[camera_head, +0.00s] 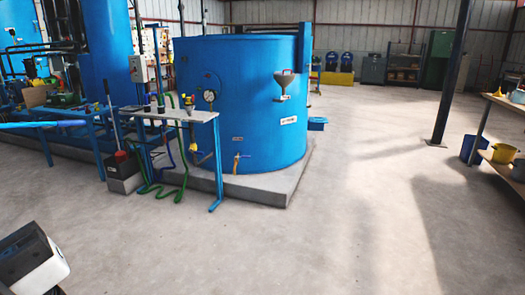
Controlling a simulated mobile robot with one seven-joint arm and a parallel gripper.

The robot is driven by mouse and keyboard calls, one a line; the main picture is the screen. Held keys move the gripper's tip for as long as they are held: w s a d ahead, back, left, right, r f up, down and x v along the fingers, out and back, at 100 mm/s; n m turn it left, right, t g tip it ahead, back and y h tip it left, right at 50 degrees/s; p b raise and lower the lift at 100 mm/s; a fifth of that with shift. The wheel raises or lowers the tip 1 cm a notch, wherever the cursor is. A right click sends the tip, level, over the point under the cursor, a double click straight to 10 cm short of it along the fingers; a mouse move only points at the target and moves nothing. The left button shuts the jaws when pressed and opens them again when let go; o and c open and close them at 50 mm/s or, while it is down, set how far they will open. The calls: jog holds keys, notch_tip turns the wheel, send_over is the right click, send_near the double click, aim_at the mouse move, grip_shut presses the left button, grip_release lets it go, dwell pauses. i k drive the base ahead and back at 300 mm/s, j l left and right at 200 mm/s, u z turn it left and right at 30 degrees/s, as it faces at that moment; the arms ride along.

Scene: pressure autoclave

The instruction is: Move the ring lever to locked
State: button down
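I cannot make out a ring lever or an autoclave for certain in the head view. A large blue cylindrical tank (245,110) stands on a low concrete plinth (275,189) left of the middle. A round gauge (209,96) and a small tap (237,160) are on its front. A white and black part of my own body (32,262) shows at the lower left edge. My gripper's fingers are not in view.
A light-topped stand with blue legs (175,115), holding small items, is before the tank, with green hoses (165,190) around it. Blue pipework is at left. A dark post (453,80) and shelves with tubs (503,153) are at right. The concrete floor (330,240) between is clear.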

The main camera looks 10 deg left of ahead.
aim_at(65, 123)
jog(key=i+z, duration=0.1)
jog(key=i, duration=1.1)
jog(key=i+u, duration=0.4)
jog(key=i+l+u, duration=0.15)
jog(key=i+u, duration=0.3)
jog(key=i, duration=0.15)
jog(key=i+j+u, duration=0.1)
jog(key=i+u, duration=0.85)
jog(key=i+j+u, duration=0.15)
jog(key=i, duration=0.2)
jog(key=i+u, duration=0.2)
jog(key=i, duration=0.15)
